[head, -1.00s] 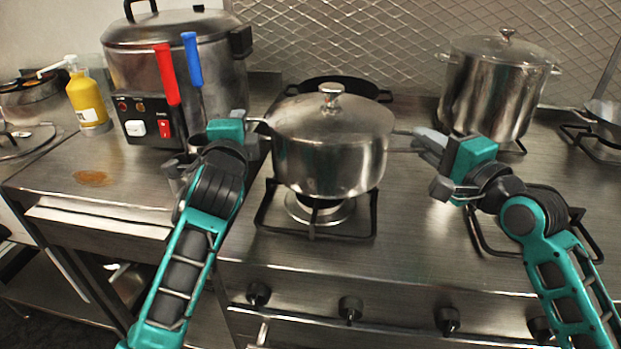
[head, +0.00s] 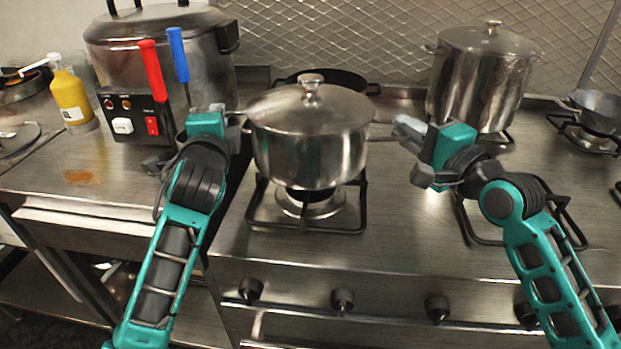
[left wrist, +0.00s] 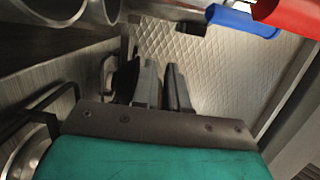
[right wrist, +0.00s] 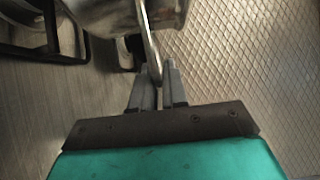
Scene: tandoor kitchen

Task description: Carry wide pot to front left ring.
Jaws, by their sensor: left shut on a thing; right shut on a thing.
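The wide pot (head: 310,150) is steel with a knobbed lid (head: 311,98). It is upright over the front left ring (head: 309,203), roughly centred, with its base appearing slightly above the grate. My left gripper (head: 228,118) is shut on its left handle (head: 243,121); in the left wrist view the fingers (left wrist: 162,85) show, but the grip is hard to make out. My right gripper (head: 400,132) is shut on the right handle (head: 383,137). In the right wrist view the handle (right wrist: 150,45) runs between the fingers (right wrist: 158,88), with the pot (right wrist: 105,15) beyond.
A black pan (head: 340,80) stands just behind the pot. A tall lidded pot (head: 480,75) is at the back right. The front right ring (head: 480,235) is empty.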

